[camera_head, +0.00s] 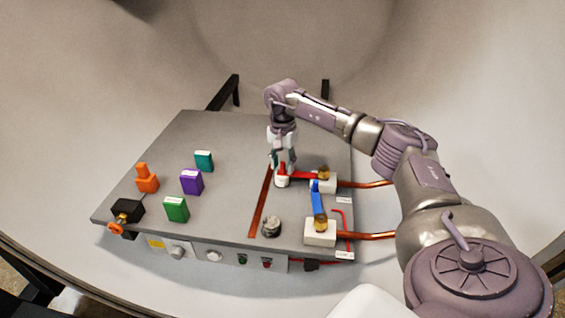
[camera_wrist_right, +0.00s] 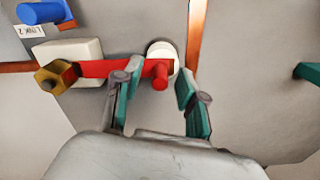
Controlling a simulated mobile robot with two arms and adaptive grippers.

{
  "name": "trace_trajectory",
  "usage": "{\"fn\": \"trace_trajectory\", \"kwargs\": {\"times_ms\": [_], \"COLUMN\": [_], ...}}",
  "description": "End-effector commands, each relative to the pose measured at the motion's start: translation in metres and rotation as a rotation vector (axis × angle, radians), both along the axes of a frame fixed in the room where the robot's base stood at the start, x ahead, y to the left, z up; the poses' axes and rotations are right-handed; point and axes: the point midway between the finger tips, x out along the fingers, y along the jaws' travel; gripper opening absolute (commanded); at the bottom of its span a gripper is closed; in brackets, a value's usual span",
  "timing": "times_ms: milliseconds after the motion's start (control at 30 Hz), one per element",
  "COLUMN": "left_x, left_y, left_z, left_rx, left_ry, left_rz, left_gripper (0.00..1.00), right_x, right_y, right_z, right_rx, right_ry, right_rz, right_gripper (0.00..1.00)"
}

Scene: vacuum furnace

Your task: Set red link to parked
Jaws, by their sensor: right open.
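The red link (camera_head: 302,175) is a flat red bar. One end sits at a brass nut on a white block (camera_head: 323,186), the other over a white round post (camera_head: 282,181). In the right wrist view the red link (camera_wrist_right: 110,68) runs from the brass nut (camera_wrist_right: 56,77) to a red knob (camera_wrist_right: 160,76) by the white post (camera_wrist_right: 162,52). My right gripper (camera_head: 281,165) is over the knob end. In the wrist view its teal-padded fingers (camera_wrist_right: 162,88) stand open on both sides of the knob, apparently not gripping it. My left gripper is out of view.
A blue link (camera_head: 318,200) lies near a second white block (camera_head: 320,238). A black round knob (camera_head: 271,227) and a copper strip (camera_head: 261,202) are on the table top (camera_head: 230,140). Green (camera_head: 176,209), purple (camera_head: 191,182), teal (camera_head: 204,160) and orange (camera_head: 147,180) pieces stand at left.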

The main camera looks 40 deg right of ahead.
Motion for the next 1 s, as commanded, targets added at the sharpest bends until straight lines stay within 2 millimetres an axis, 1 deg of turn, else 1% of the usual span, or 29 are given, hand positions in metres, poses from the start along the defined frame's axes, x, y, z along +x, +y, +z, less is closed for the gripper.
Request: {"fn": "trace_trajectory", "kwargs": {"times_ms": [300,367,500,533,567,1000], "left_x": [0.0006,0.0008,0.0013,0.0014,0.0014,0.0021], "left_y": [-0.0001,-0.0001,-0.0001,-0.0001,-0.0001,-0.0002], "left_z": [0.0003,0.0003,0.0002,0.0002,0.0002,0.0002], "left_rx": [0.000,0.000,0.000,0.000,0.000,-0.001], "left_ry": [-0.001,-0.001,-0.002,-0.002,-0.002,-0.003], "left_rz": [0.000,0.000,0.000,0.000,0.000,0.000], "left_gripper": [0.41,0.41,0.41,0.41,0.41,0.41], "right_x": [0.0002,0.0002,0.0003,0.0003,0.0002,0.0010], "right_y": [0.0002,0.0002,0.0003,0.0003,0.0003,-0.0006], "right_z": [-0.0030,-0.0029,-0.0027,-0.0027,-0.0027,-0.0025], "right_rx": [0.000,0.000,0.000,0.000,0.000,0.000], "right_ry": [-0.001,-0.001,-0.001,-0.001,-0.001,-0.001], "right_rz": [0.000,0.000,0.000,0.000,0.000,-0.009], "right_gripper": [0.41,0.31,0.07,0.03,0.00,0.00]}}
